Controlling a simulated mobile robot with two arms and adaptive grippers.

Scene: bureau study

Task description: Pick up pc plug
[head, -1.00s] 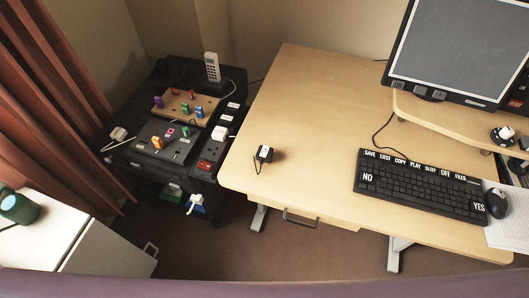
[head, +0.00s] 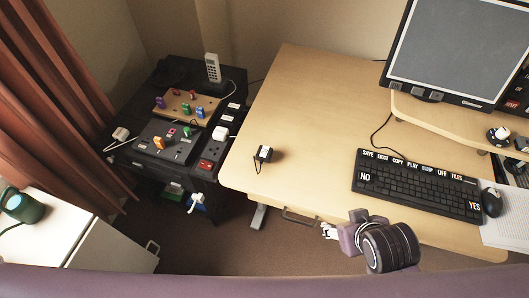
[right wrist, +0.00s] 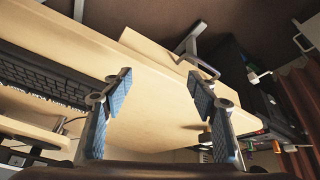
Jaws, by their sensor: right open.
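A small black and white plug (head: 263,154) with a short dark cord lies on the left part of the wooden desk (head: 300,110) in the head view. I take it to be the pc plug. My right gripper (head: 328,231) is in the head view at the desk's front edge, to the right of and nearer than the plug, apart from it. In the right wrist view my right gripper (right wrist: 160,88) is open, with nothing between its blue-padded fingers. The plug cannot be made out clearly there. My left gripper is in neither view.
A keyboard (head: 415,185), a mouse (head: 492,203) and a monitor (head: 455,50) are on the right of the desk. A black cabinet (head: 205,190) with sockets, several plugs and a phone (head: 212,68) stands left. The desk's middle is clear.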

